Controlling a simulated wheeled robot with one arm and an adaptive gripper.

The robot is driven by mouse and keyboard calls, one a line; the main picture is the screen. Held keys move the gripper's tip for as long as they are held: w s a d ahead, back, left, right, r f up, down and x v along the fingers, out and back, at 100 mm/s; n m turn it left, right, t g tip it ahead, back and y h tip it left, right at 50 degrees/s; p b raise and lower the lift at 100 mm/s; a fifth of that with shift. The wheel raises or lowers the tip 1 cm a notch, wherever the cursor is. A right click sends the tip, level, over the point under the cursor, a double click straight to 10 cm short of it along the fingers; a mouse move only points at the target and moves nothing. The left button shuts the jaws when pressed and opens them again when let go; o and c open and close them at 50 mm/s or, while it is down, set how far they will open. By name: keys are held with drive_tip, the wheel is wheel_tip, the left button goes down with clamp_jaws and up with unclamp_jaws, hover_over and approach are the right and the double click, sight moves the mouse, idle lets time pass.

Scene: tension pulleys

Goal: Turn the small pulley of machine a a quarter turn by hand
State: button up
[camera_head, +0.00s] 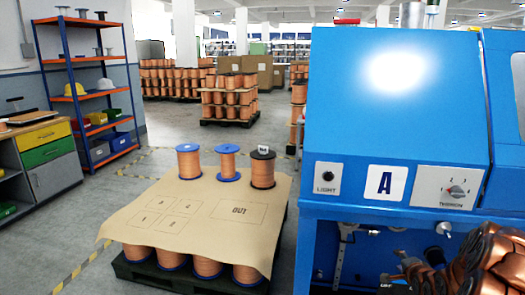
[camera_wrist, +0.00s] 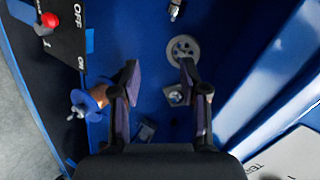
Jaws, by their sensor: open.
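Machine A (camera_head: 400,90) is a large blue cabinet at the right of the head view, marked with a white "A" plate (camera_head: 385,183). In the wrist view a small grey pulley wheel (camera_wrist: 190,43) with holes in its face sits against the blue panel, just beyond my right fingertip, which overlaps its lower edge in the picture. I cannot tell whether they touch. My gripper (camera_wrist: 159,72) is open, with nothing between its fingers. A small metal bracket piece (camera_wrist: 175,96) shows between the fingers, near the right one. In the head view my arm reaches in under the cabinet.
A copper spool with a blue flange (camera_wrist: 82,104) sits close left of my left finger. An ON/OFF panel with a red knob (camera_wrist: 50,19) is at upper left. A pallet of spools under a brown sheet (camera_head: 190,225) stands left of the machine.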

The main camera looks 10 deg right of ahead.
drive_tip(key=s+a+r+n+g+y, duration=0.1)
drive_tip(key=s+a+r+n+g, duration=0.5)
drive_tip(key=a, duration=0.5)
drive_tip(key=s+a+r+n+g+y, duration=0.1)
drive_tip(key=s+a+n+g, duration=0.15)
drive_tip(key=s+a, duration=0.7)
drive_tip(key=s+a+r+n+g, duration=0.25)
drive_tip(key=s+a, duration=0.35)
drive_tip(key=s, duration=0.3)
drive_tip(key=s+a+r+n+g+y, duration=0.15)
drive_tip(key=s+a+n, duration=0.3)
drive_tip(key=s, duration=0.55)
drive_tip(key=s+a+r+n+g, duration=0.25)
drive_tip(key=s+a, duration=0.35)
drive_tip(key=s, duration=0.3)
drive_tip(key=s+p+v, duration=0.1)
drive_tip(key=p+v, duration=0.6)
drive_tip(key=v, duration=0.1)
drive_tip(key=s+p+v, duration=0.2)
drive_tip(key=p+v, duration=0.5)
drive_tip(key=shift+s+a+r+t+p, duration=0.2)
drive_tip(key=shift+a+r+t+p, duration=0.2)
drive_tip(key=shift+r, duration=0.4)
drive_tip(key=shift+d, duration=0.1)
